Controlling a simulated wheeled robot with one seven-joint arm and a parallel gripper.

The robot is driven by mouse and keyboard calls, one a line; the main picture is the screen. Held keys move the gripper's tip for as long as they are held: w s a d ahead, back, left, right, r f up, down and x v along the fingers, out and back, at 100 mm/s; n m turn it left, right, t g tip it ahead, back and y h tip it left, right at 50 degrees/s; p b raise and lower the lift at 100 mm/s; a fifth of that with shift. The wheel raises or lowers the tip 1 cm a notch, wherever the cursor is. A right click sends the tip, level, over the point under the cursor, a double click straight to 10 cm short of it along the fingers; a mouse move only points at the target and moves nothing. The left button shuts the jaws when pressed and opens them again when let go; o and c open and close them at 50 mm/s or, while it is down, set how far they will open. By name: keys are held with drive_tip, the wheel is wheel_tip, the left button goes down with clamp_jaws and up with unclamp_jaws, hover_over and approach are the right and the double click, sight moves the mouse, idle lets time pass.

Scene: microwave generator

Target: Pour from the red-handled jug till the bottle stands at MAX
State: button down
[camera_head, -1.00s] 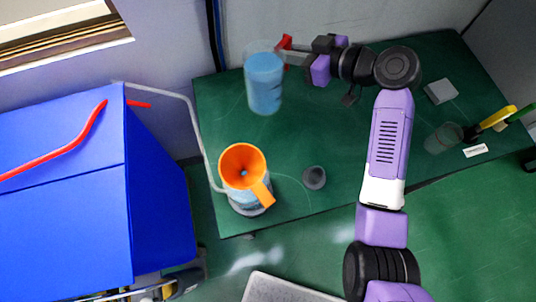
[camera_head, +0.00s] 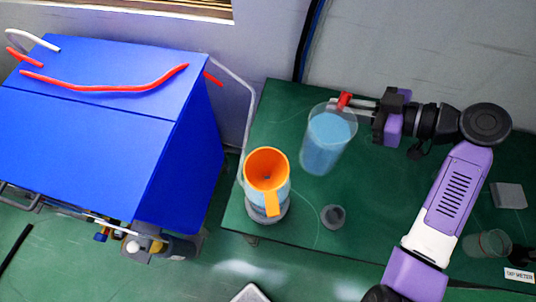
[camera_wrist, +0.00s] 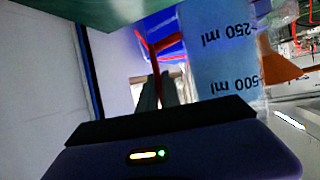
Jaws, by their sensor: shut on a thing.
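The clear jug (camera_head: 328,143) with blue liquid is held up over the green table, behind and right of the bottle. Its red handle (camera_head: 344,101) is between the fingers of my gripper (camera_head: 352,102), which is shut on it. In the wrist view, the fingers (camera_wrist: 160,92) meet the red handle, and the jug's wall (camera_wrist: 222,65) shows 250 ml and 500 ml marks upside down. The bottle (camera_head: 271,207) stands at the table's left with an orange funnel (camera_head: 266,169) in its mouth. The funnel hides much of it; its level and MAX mark are not readable.
A small grey round part (camera_head: 333,216) lies right of the bottle. A clear glass (camera_head: 488,243), a label card (camera_head: 519,275) and a grey block (camera_head: 508,195) are at right. A blue generator housing (camera_head: 110,120) stands left; a pale tube (camera_head: 243,84) runs near the bottle.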

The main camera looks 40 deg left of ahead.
sight(324, 102)
drive_tip(key=shift+r, duration=0.15)
drive_tip(key=shift+s+r+n+t+p, duration=0.2)
drive_tip(key=shift+r+n+t+p, duration=0.15)
drive_tip(key=shift+r+p, duration=0.5)
drive_tip(key=s+r+n+t+h+p, duration=0.1)
drive_tip(key=s+r+n+t+p, duration=0.1)
drive_tip(key=r+p, duration=0.3)
drive_tip(key=shift+s+a+r+n+t+h, duration=0.35)
drive_tip(key=shift+s+a+r+t, duration=0.15)
drive_tip(key=shift+r, duration=0.3)
drive_tip(key=shift+s+d+r, duration=0.1)
drive_tip(key=r+p, duration=0.1)
drive_tip(key=s+r+t, duration=0.1)
drive_tip(key=shift+s+a+r+n+p, duration=0.2)
drive_tip(key=shift+r+n+p, duration=0.1)
drive_tip(key=shift+n+p, duration=0.1)
idle(0.5)
drive_tip(key=shift+s+a+r+n+t+h+b, duration=0.1)
drive_tip(key=shift+s+r+n+t+h+b, duration=0.1)
drive_tip(key=shift+s+n+t+h+b, duration=0.25)
idle(1.1)
drive_tip(key=shift+s+a+r+n+t+b, duration=0.15)
drive_tip(key=shift+s+r+n+t, duration=0.2)
drive_tip(key=shift+r, duration=0.25)
drive_tip(key=shift+s+d+r+n+t+b, duration=0.1)
drive_tip(key=shift+r+n+t+b, duration=0.1)
drive_tip(key=shift+r+t, duration=0.35)
idle(1.8)
